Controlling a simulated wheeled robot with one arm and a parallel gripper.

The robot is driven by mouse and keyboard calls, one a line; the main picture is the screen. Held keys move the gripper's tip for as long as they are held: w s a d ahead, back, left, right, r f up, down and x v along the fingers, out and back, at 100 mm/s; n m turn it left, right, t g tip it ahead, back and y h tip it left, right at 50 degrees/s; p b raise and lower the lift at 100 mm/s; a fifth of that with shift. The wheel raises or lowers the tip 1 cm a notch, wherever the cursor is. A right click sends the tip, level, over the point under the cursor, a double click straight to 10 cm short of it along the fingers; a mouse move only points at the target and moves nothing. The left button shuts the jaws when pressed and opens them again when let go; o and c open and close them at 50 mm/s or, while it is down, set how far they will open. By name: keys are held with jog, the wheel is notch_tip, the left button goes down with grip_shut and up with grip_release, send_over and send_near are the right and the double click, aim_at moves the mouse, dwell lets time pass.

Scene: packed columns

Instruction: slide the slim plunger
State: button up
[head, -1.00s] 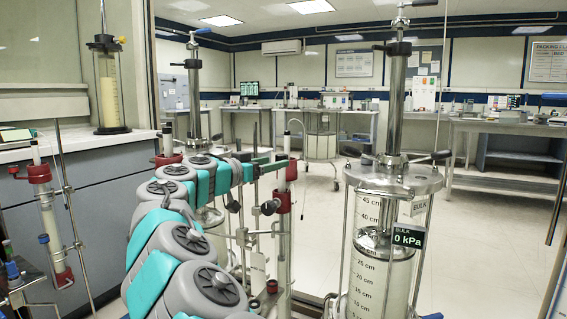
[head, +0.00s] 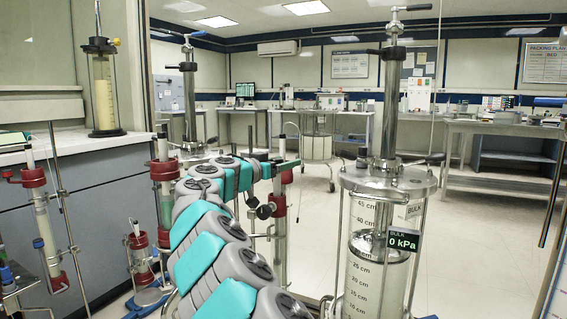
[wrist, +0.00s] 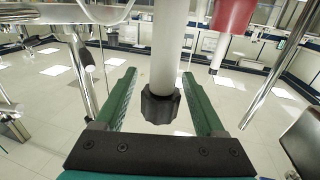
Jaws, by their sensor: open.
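In the wrist view, a white plunger rod (wrist: 170,50) ends in a black ribbed knob (wrist: 160,103). My gripper (wrist: 162,85) is open, with its green fingers on either side of the rod and knob; gaps show on both sides. In the head view, my gripper (head: 279,161) is small and partly hidden behind my arm, at the top of a slim column with a red clamp (head: 279,203). The slim white rod (head: 282,146) shows just above the fingers. I cannot tell how far the plunger stands out of its tube.
A wide clear column (head: 375,265) reading 0 kPa stands at right front. Other slim columns with red clamps (head: 163,171) (head: 34,178) stand at left. A tall column (head: 103,90) is on the left bench (head: 75,150). Open floor lies behind at right.

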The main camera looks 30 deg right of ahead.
grip_shut()
dwell(0.4)
dwell(0.9)
